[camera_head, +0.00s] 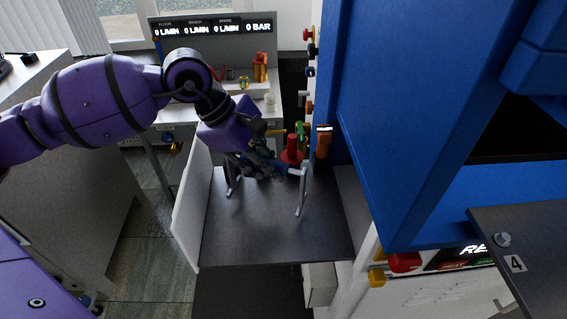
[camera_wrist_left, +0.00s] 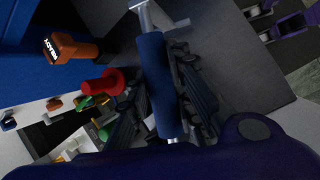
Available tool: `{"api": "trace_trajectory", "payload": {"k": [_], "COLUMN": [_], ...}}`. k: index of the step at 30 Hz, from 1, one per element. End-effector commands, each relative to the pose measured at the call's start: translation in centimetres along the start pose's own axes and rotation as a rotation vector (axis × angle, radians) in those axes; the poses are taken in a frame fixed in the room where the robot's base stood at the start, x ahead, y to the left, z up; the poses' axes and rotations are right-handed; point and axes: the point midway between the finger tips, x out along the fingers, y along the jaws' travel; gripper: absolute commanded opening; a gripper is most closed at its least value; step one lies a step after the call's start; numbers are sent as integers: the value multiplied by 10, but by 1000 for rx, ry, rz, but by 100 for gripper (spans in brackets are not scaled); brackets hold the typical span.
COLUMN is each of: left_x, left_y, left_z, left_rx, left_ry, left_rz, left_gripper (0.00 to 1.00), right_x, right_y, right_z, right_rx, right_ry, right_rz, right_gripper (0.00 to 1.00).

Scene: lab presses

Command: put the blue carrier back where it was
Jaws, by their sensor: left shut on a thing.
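The carrier shows as a blue, round handle bar (camera_wrist_left: 157,85) with silver end brackets and legs (camera_head: 303,190). My left gripper (camera_head: 262,164) is shut around the middle of the blue bar, seen closely in the left wrist view (camera_wrist_left: 165,95). The carrier is over a dark grey shelf (camera_head: 270,235); I cannot tell whether its legs touch the surface. My gripper and wrist hide most of the bar in the head view. My right gripper is not in view.
A white upright panel (camera_head: 190,210) borders the shelf's left side. A large blue press frame (camera_head: 385,120) stands on the right. A red knob-like part (camera_head: 291,152) and an orange device (camera_head: 323,143) are close behind the gripper. A dark plate marked 4 (camera_head: 540,240) is at far right.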

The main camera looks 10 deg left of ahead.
Motion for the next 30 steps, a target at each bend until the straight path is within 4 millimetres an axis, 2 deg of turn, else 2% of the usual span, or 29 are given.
{"api": "trace_trajectory", "payload": {"k": [7,20,21,24,25,30], "left_x": [26,34,34,34,34,34], "left_y": [-5,-7,-8,-8,-8,-8], "left_z": [-14,-18,-18,-18,-18,-18], "left_rx": [0,0,-1,-1,-1,-1], "left_ry": [-1,-1,1,1,1,1], "left_rz": [3,2,-1,0,0,0], "left_gripper": [0,0,24,37,40,40], "right_x": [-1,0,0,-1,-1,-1], "right_y": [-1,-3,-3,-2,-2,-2], "right_z": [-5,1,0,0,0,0], "right_rx": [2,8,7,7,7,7], "right_ry": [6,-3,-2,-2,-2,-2], "right_rz": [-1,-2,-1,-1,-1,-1], "right_gripper": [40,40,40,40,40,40]}}
